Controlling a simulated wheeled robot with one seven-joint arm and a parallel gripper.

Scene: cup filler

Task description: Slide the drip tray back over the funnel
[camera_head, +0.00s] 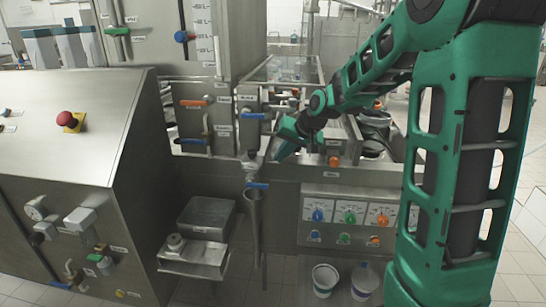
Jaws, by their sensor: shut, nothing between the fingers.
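A square, open-topped steel tray (206,230), which looks like the drip tray, sits low beside the machine, left of the funnel. My gripper (273,155) is shut and empty. It is above and to the right of the funnel, close to the machine front, well above the tray. Its fingertips are small and partly hidden in this view.
A steel ledge (193,261) with a round fitting is below the tray. A control panel (348,216) with coloured knobs is right of the funnel. A sloped cabinet (75,120) with an emergency button is at left.

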